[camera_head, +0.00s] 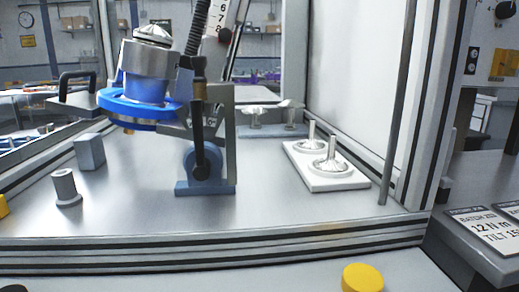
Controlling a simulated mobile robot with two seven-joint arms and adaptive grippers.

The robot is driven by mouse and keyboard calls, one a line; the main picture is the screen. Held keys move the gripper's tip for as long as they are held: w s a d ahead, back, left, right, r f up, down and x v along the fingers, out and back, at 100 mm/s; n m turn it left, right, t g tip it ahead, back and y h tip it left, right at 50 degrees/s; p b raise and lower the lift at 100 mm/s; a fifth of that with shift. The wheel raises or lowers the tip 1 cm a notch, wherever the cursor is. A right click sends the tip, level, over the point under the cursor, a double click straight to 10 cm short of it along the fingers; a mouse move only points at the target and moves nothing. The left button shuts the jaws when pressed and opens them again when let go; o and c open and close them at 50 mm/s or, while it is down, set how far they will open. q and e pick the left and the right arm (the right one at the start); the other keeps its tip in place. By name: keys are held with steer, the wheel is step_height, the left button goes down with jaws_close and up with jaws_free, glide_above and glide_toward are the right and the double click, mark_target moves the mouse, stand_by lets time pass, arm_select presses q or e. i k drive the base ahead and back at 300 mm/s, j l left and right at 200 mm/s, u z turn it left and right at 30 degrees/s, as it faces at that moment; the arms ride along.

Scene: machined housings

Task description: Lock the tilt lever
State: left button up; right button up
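A tilt fixture stands on the metal deck, left of the middle, on a blue base (205,187). Its blue round table (140,108) carries a silver machined housing (146,60) and looks slightly tilted. Whether the lever is locked cannot be told. Neither of my grippers is in view.
A white plate (325,185) with two metal pegged parts stands right of the fixture. A grey block (90,152) and a small grey cylinder (65,187) stand left. A thin upright rod (398,105) and frame post bound the right.

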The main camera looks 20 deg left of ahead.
mark_target(201, 171)
steer(key=k+l, duration=0.15)
steer(key=k, duration=0.3)
steer(key=k+l, duration=0.15)
steer(key=k, duration=0.3)
steer(key=k+l, duration=0.2)
steer(key=k, duration=0.25)
steer(key=k+l, duration=0.15)
steer(key=k, duration=0.25)
